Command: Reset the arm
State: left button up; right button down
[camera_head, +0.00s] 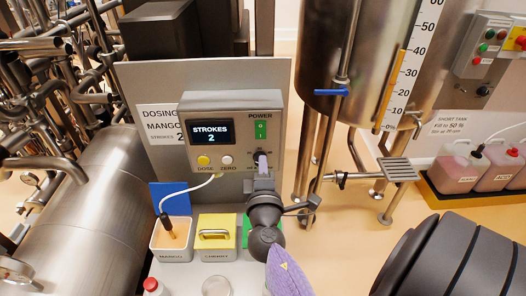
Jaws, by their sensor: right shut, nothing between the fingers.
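My right gripper (263,166) is in front of the grey control box (231,110), at its lower right, shut and empty. Its fingertips are close to the panel below the POWER switch; I cannot tell whether they touch it. The purple and grey forearm comes up from the bottom. The display (211,132) reads STROKES 2. The POWER switch (261,129) is green. A yellow DOSE button (204,161) and a pale ZERO button (227,160) sit below the display. My left gripper is not in view.
An open MANGO bin (171,254) holds orange powder and a cabled probe; a blue panel (170,199) stands behind it. The CHERRY bin has a yellow handled lid (216,231). A green lid (275,232) is partly hidden by my wrist. Pipes crowd the left; a steel tank (330,60) stands right.

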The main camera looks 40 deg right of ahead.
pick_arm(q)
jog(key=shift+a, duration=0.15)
pick_arm(e)
jog(key=shift+s+a, duration=0.1)
jog(key=s+a+f+m+g+y, duration=0.4)
jog(key=s+a+f+g+y, duration=0.2)
jog(key=s+a, duration=0.25)
jog(key=s+a+f+m+g+y, duration=0.45)
jog(key=s+a+f+y, duration=0.2)
jog(key=s, duration=0.25)
notch_tip(320, 180, down, 34)
jog(key=s+g+b, duration=0.2)
jog(key=s+b, duration=0.1)
jog(key=b, duration=1.3)
pick_arm(q)
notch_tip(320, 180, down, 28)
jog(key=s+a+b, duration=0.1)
jog(key=b, duration=1)
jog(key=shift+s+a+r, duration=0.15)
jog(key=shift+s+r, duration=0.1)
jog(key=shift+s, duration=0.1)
pick_arm(e)
jog(key=s+d+f, duration=0.1)
jog(key=s+f, duration=0.5)
jog(key=f, duration=0.4)
jog(key=s+d+f+n+g, duration=0.1)
jog(key=s+f, duration=0.6)
jog(key=f, duration=0.3)
jog(key=shift+d+f, duration=0.15)
jog(key=shift+d, duration=0.2)
